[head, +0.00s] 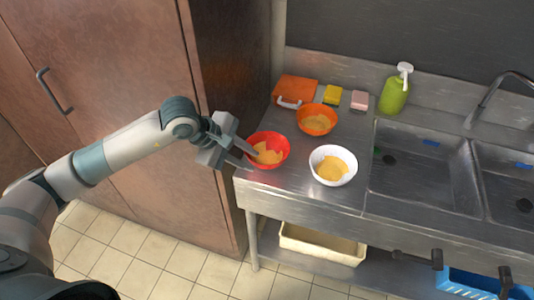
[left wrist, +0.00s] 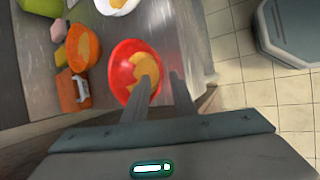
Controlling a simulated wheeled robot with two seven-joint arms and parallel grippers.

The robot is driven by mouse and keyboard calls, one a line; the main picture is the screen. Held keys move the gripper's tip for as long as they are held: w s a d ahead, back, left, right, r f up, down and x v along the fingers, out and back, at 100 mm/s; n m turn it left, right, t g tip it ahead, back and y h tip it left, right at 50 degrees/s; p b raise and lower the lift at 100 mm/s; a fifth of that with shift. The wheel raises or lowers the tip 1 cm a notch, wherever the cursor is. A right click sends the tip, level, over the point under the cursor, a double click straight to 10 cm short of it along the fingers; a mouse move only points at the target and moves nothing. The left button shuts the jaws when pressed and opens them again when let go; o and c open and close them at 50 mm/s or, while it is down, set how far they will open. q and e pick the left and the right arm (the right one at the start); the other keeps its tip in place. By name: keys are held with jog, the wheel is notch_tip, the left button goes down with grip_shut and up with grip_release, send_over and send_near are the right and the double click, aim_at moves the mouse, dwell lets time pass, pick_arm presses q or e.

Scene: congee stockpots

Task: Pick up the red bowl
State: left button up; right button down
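The red bowl (head: 279,143) with tan food in it stands upright on the steel counter near its left edge. My left gripper (head: 250,158) is open at the bowl's left side, with its fingers apart. In the left wrist view the red bowl (left wrist: 122,72) lies beyond the fingers, and one finger overlaps the bowl's near part. The other finger lies to the right of the bowl. I cannot tell whether a finger touches the rim. My right gripper is not in view.
An orange bowl (head: 317,121) stands behind the red bowl and a white bowl (head: 332,181) to its right, both with food. An orange board (head: 297,89), yellow sponge (head: 333,94), pink block (head: 360,100) and green bottle (head: 394,95) are at the back. A tall cabinet (head: 140,100) stands left.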

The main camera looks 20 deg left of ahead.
aim_at(253, 162)
pick_arm(q)
jog(key=shift+w+d+f+p, duration=0.2)
jog(key=shift+d+p, duration=0.05)
jog(key=shift+p, duration=0.15)
jog(key=shift+p+x, duration=0.55)
jog(key=shift+x, duration=0.5)
jog(key=shift+w+d+f, duration=0.25)
jog(key=shift+f, duration=0.4)
jog(key=shift+c, duration=0.6)
grip_shut()
